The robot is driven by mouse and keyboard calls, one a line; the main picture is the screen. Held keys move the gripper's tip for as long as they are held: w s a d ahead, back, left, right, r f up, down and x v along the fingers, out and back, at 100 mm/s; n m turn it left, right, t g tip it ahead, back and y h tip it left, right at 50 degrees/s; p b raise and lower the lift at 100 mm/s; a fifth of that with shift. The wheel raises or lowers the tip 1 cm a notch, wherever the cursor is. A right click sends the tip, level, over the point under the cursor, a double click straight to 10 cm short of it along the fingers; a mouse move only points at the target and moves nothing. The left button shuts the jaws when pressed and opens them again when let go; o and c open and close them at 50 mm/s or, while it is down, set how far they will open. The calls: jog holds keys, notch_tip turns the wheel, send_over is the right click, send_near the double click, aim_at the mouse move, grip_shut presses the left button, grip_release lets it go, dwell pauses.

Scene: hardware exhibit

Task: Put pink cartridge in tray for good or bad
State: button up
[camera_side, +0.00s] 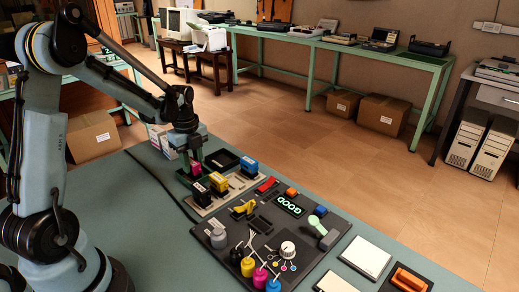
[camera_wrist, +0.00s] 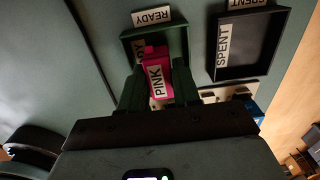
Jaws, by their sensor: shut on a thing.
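The pink cartridge (camera_wrist: 157,80), with a white PINK label, is between the two green fingers of my gripper (camera_wrist: 160,90) in the wrist view. My gripper is shut on it. The cartridge overlaps the dark green tray marked READY (camera_wrist: 126,35); I cannot tell whether it touches the tray floor. A black tray marked SPENT (camera_wrist: 282,50) is to the right and looks empty. In the side view, the pink cartridge (camera_side: 196,168) shows below my gripper (camera_side: 190,162), and the black tray (camera_side: 222,152) is just behind it. A lit sign (camera_side: 290,205) reads GOOD.
Black, yellow (camera_side: 218,182) and blue (camera_side: 249,165) cartridges stand in a pale rack (camera_side: 229,191) close to my gripper. A dark panel (camera_side: 325,241) with knobs, levers and small coloured bottles lies in front.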

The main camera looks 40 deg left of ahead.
jog(key=shift+f, duration=0.1)
jog(key=o, duration=1.4)
jog(key=shift+r, duration=3.75)
jog(key=shift+d+r, duration=0.2)
jog(key=shift+d, duration=0.15)
jog(key=s+d+r+n+t, duration=0.1)
jog(key=s+d+n+t, duration=0.1)
jog(key=d+n, duration=0.4)
jog(key=s+d+r+n+t, duration=0.1)
jog(key=s+d+n+t, duration=0.1)
jog(key=d+n, duration=0.4)
jog(key=s+d+r+n+t, duration=0.1)
jog(key=s+d+n+t, duration=0.1)
jog(key=d+n, duration=0.4)
jog(key=shift+s+r+t, duration=0.15)
jog(key=shift+s+t, duration=0.15)
jog(key=shift+t, duration=0.2)
